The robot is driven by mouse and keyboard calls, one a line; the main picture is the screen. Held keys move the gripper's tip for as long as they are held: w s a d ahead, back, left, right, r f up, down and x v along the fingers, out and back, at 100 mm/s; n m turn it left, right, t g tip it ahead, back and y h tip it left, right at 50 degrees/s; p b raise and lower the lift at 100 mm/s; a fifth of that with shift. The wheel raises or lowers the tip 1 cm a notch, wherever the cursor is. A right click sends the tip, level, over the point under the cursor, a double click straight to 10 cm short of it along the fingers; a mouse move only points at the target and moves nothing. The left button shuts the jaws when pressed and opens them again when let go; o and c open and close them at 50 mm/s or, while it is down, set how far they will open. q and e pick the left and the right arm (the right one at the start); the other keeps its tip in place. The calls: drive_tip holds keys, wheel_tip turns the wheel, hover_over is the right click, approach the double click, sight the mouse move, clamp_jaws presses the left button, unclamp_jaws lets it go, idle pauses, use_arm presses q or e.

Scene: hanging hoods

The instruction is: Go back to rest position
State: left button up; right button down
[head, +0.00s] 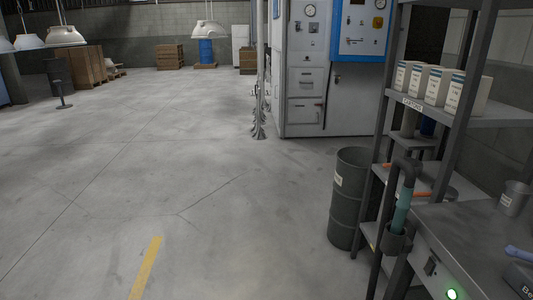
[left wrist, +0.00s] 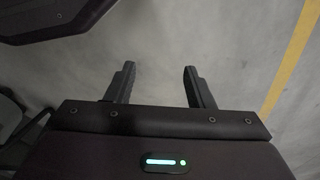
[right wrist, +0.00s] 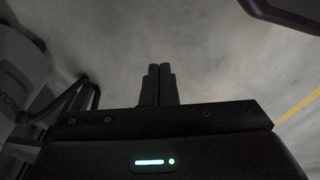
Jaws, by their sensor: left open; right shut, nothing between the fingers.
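My left gripper (left wrist: 160,72) shows in the left wrist view with its two dark fingers spread apart. Nothing is between them, and bare concrete floor lies beyond. My right gripper (right wrist: 161,69) shows in the right wrist view with its fingers pressed together and nothing held. The floor is behind it too. Neither gripper is in the head view, so their places relative to the bench cannot be told from there.
A grey workbench (head: 466,232) with shelving stands at right, bearing several white boxes (head: 441,86). A dark green drum (head: 345,205) stands beside it. A grey and blue cabinet (head: 306,86) is behind. A white lettered cylinder (right wrist: 18,75) is left of my right gripper. Open floor (head: 150,165) spreads left.

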use_arm(q)
drive_tip(key=s+a+f+p, duration=0.1)
drive_tip(key=s+a+p, duration=0.3)
drive_tip(key=s+p, duration=0.9)
drive_tip(key=s, duration=0.3)
drive_tip(key=shift+s+g+p, duration=0.15)
drive_tip(key=shift+g+p, duration=0.15)
drive_tip(key=shift+p, duration=0.1)
use_arm(e)
drive_tip(key=s+d+f, duration=0.1)
drive_tip(key=s, duration=0.8)
drive_tip(key=s+d+f+g, duration=0.1)
drive_tip(key=s+d, duration=0.1)
drive_tip(key=s, duration=0.7)
drive_tip(key=shift+s+d+m, duration=0.25)
drive_tip(key=shift+s+m, duration=0.05)
drive_tip(key=shift+s, duration=0.1)
use_arm(q)
drive_tip(key=shift+a+f, duration=0.1)
